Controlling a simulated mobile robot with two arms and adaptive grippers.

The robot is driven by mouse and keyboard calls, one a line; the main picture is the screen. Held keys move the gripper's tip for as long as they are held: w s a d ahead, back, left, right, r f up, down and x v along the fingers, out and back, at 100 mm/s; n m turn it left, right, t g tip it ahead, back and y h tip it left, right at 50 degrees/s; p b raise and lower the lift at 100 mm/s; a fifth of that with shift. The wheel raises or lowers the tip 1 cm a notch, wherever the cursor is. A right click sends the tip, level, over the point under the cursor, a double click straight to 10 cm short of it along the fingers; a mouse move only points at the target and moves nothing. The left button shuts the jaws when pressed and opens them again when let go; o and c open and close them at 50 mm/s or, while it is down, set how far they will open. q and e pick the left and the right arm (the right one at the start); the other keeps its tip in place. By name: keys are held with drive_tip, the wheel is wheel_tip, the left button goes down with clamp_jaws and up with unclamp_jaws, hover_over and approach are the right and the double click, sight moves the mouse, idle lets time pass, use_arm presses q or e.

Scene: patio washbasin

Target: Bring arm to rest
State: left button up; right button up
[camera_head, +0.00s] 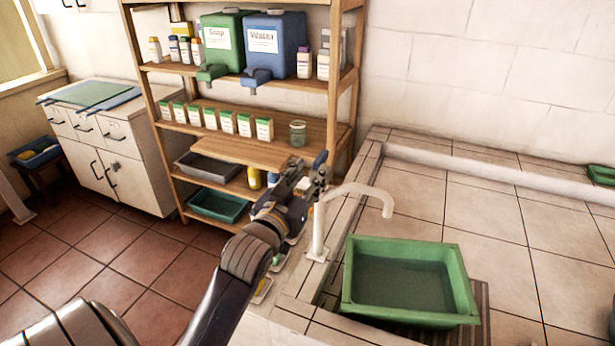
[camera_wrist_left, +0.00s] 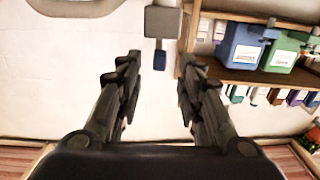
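My left arm comes in from the bottom left of the head view. Its gripper (camera_head: 308,178) is near the white tap (camera_head: 320,225), in front of the shelf unit. In the left wrist view the two fingers of this gripper (camera_wrist_left: 155,85) are spread apart, with nothing between them. Beyond them is a pale wall. My right gripper is in neither view.
A green basin (camera_head: 458,285) stands right of the tap on the tiled counter (camera_head: 520,225). The wooden shelf unit (camera_head: 335,100) behind holds a green soap container (camera_head: 222,40), a blue water container (camera_head: 275,45) and small bottles. A white cabinet (camera_head: 135,150) stands left.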

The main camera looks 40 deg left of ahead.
use_arm(q)
drive_tip(key=s+d+f+m+g+h, duration=0.1)
drive_tip(key=s+d+f+g, duration=0.35)
drive_tip(key=f, duration=0.55)
drive_tip(key=s+d+f+m+g+h, duration=0.1)
drive_tip(key=s+d+f+g+h, duration=0.2)
drive_tip(key=s+f, duration=0.45)
drive_tip(key=s+d+f+m+g, duration=0.1)
drive_tip(key=s+d+f+g, duration=0.3)
drive_tip(key=s, duration=0.3)
drive_tip(key=s+d+f+m+g, duration=0.2)
drive_tip(key=s+d+f+g, duration=0.15)
drive_tip(key=s+f, duration=0.4)
wheel_tip(320, 180, down, 24)
drive_tip(key=s, duration=0.1)
drive_tip(key=s+a+f+g, duration=0.1)
drive_tip(key=s+a+f, duration=0.1)
drive_tip(key=s+f, duration=1.5)
drive_tip(key=shift+s+a+f+g, duration=0.2)
drive_tip(key=shift+a+g, duration=0.1)
